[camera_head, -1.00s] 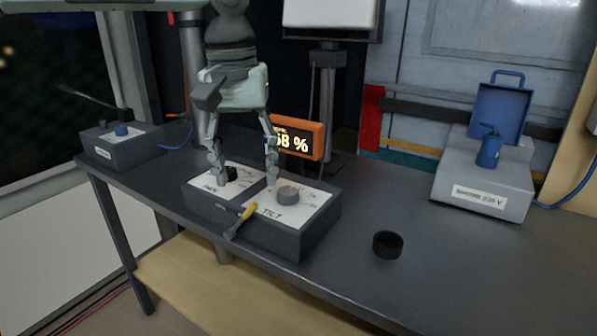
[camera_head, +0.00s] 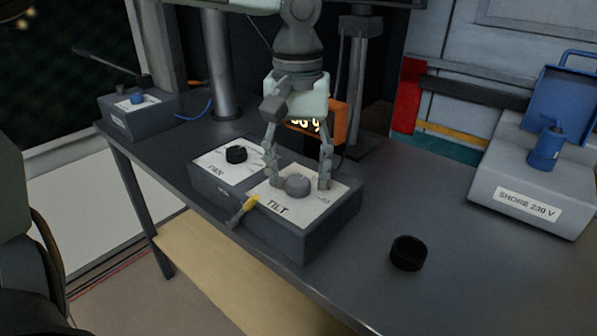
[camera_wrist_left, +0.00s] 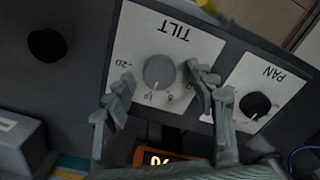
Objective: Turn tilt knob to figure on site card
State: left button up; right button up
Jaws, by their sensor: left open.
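The grey tilt knob (camera_head: 298,186) sits on the white TILT plate (camera_head: 277,203) of a dark control box (camera_head: 299,243). My left gripper (camera_head: 297,183) is open, pointing down, with one finger on each side of the tilt knob. In the left wrist view the knob (camera_wrist_left: 159,71) lies between the spread fingers (camera_wrist_left: 160,85), with gaps visible on both sides. Its pointer mark faces the scale numbers, near the 10. The black pan knob (camera_head: 236,154) sits on the PAN plate to the left. I see no site card. My right gripper is not in view.
An orange-framed display (camera_head: 339,121) stands behind the box, partly hidden by my gripper. A yellow-handled tool (camera_head: 245,208) sits at the box's front edge. A black ring-like cup (camera_head: 408,253) stands on the bench to the right. A SHORE 230 V box (camera_head: 531,197) stands further right.

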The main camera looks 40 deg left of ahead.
pick_arm(q)
jog(key=shift+f, duration=0.35)
jog(key=c, duration=1.2)
jog(key=shift+o, duration=0.2)
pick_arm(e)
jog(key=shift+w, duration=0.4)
